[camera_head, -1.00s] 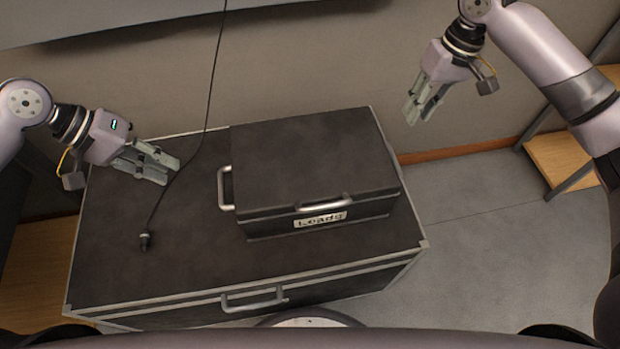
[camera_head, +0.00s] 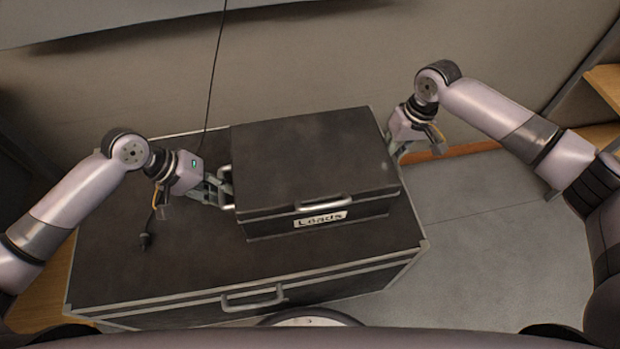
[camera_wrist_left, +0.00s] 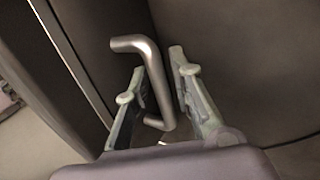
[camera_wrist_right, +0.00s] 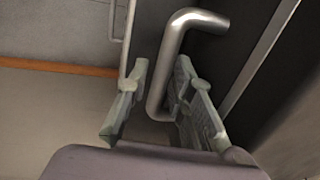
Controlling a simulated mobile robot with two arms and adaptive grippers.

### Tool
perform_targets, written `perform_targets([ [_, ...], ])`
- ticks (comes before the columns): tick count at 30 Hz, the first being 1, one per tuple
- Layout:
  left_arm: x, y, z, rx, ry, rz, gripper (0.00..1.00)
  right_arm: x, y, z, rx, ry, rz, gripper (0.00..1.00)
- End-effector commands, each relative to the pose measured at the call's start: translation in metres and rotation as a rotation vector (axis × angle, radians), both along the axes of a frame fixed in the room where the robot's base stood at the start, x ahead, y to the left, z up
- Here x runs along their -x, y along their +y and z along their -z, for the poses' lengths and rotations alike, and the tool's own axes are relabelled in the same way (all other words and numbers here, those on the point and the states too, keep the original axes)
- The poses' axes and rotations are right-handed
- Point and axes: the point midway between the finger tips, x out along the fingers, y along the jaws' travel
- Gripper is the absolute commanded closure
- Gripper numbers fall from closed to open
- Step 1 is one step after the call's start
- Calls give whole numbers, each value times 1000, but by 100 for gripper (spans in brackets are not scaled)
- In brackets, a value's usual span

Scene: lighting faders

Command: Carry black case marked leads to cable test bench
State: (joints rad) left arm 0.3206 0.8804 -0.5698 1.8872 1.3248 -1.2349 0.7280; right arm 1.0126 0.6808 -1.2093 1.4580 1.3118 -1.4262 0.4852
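The black case (camera_head: 310,160) with a white "Leads" label (camera_head: 320,219) sits flat on a larger black trunk. It has a metal handle on its left side and one on its front. My left gripper (camera_head: 222,188) is at the left side handle; in the left wrist view the handle (camera_wrist_left: 153,75) stands between its open fingers (camera_wrist_left: 157,85). My right gripper (camera_head: 393,150) is at the case's right side, partly hidden behind it. In the right wrist view a side handle (camera_wrist_right: 165,70) stands between its open fingers (camera_wrist_right: 160,85). No cable test bench can be made out.
The large trunk (camera_head: 150,280) with metal edges and a front handle carries the case. A wall stands behind; wooden shelving (camera_head: 605,85) is at right. Grey floor (camera_head: 490,240) is clear at right.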

Motion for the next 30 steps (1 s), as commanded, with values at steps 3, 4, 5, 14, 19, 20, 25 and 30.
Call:
perform_targets([
  [3,0,-1,1,0,1,1,78,0,0,1,0,0,0,78],
  [4,0,-1,1,0,0,0,78,0,0,1,0,0,0,78],
  [5,0,-1,1,0,1,1,78,0,0,1,0,0,0,78],
  [14,0,-1,1,0,1,1,92,0,0,1,0,0,0,92],
  [19,0,0,1,0,1,1,100,0,0,1,0,0,0,100],
  [20,0,0,1,0,1,1,100,0,0,1,0,0,0,100],
  [25,0,0,1,-1,1,1,100,0,0,1,1,0,1,100],
  [30,0,0,1,-1,2,0,100,0,-1,1,1,0,1,100],
])
